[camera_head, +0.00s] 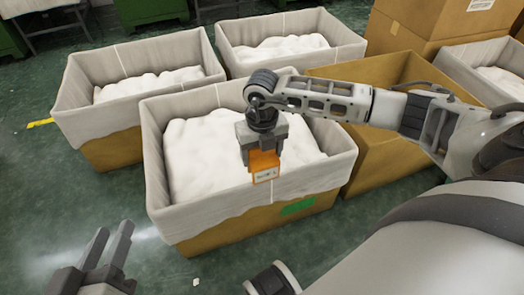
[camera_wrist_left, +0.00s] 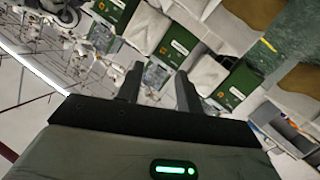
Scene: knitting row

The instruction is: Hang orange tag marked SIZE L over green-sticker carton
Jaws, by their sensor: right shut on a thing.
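The orange tag (camera_head: 264,166) is in my right gripper (camera_head: 263,150), which is shut on its upper part. The tag hangs over the front rim area of the carton with the green sticker (camera_head: 298,207). A pale label with small print shows at its lower edge; I cannot read it. I cannot tell whether the tag touches the carton's liner. This carton (camera_head: 240,222) is brown, lined with whitish cloth and filled with white material. My left gripper (camera_head: 112,240) is open and empty at the lower left, apart from the cartons; its fingers also show in the left wrist view (camera_wrist_left: 158,82).
Two similar lined cartons stand behind, at the left (camera_head: 110,148) and at the back (camera_head: 290,25). An open brown carton (camera_head: 390,160) is close on the right, under my right arm. Closed boxes (camera_head: 425,25) are stacked at the back right. Green floor (camera_head: 60,200) is clear at the left.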

